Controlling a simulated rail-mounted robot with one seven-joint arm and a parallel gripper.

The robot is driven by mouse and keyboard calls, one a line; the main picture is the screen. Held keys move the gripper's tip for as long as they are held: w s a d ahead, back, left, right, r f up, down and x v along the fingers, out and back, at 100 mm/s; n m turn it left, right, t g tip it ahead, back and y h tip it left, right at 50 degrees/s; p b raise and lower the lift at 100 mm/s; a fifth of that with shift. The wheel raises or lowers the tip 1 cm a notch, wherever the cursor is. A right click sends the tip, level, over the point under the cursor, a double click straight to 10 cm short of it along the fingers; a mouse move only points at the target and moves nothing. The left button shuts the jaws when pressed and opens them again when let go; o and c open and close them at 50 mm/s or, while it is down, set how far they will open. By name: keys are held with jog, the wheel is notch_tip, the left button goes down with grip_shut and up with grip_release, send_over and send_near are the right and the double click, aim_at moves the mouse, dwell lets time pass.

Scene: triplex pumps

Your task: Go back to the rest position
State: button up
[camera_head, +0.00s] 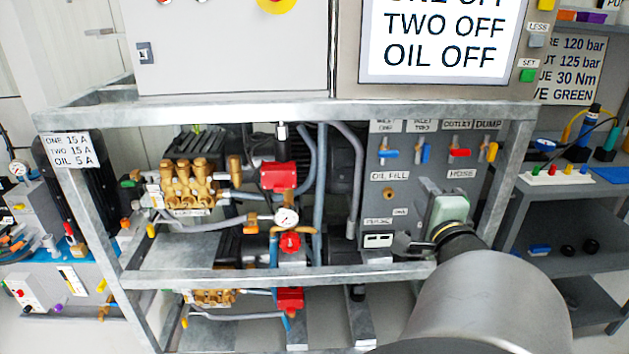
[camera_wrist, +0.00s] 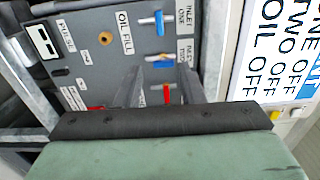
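My gripper (camera_head: 408,243) is in front of the lower part of the grey valve panel (camera_head: 385,215), right of the pump frame's middle. In the wrist view my gripper (camera_wrist: 158,82) shows two grey fingers standing apart with nothing held between them. The panel lies beyond the fingers, with a blue handle (camera_wrist: 150,20) and a red handle (camera_wrist: 166,93) in view. I cannot tell the exact distance from the fingertips to the panel. My forearm hides the frame's lower right corner in the head view.
A galvanized frame (camera_head: 290,112) surrounds brass-headed pumps (camera_head: 188,185), hoses and a gauge (camera_head: 287,218). A display (camera_head: 445,40) reading "TWO OFF, OIL OFF" stands above. Blue, red and orange handles line the panel top. A grey shelf (camera_head: 515,200) stands right, a blue bench (camera_head: 75,280) left.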

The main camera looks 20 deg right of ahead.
jog(key=shift+s, duration=0.1)
jog(key=w+a+r+n+g+y+p, duration=0.1)
jog(key=w+a+r+n+g+p, duration=0.2)
jog(key=a+r+n+p, duration=0.5)
jog(key=w+a+r+n+g+y+p, duration=0.1)
jog(key=w+r+n+g+p, duration=0.25)
jog(key=p, duration=0.75)
jog(key=s+a+f+n+g+y+p, duration=0.2)
jog(key=s+a+f+n+g, duration=0.1)
jog(key=s+a+n+g, duration=0.2)
jog(key=s+a+f+n+g+y+p, duration=0.3)
jog(key=s+a+n, duration=0.3)
jog(key=s+a, duration=0.4)
jog(key=a+g, duration=0.1)
jog(key=a, duration=0.3)
jog(key=shift+s+g+p, duration=0.15)
jog(key=shift+g+p, duration=0.15)
jog(key=shift+g, duration=0.05)
jog(key=shift+f+n, duration=0.1)
jog(key=shift+n, duration=0.15)
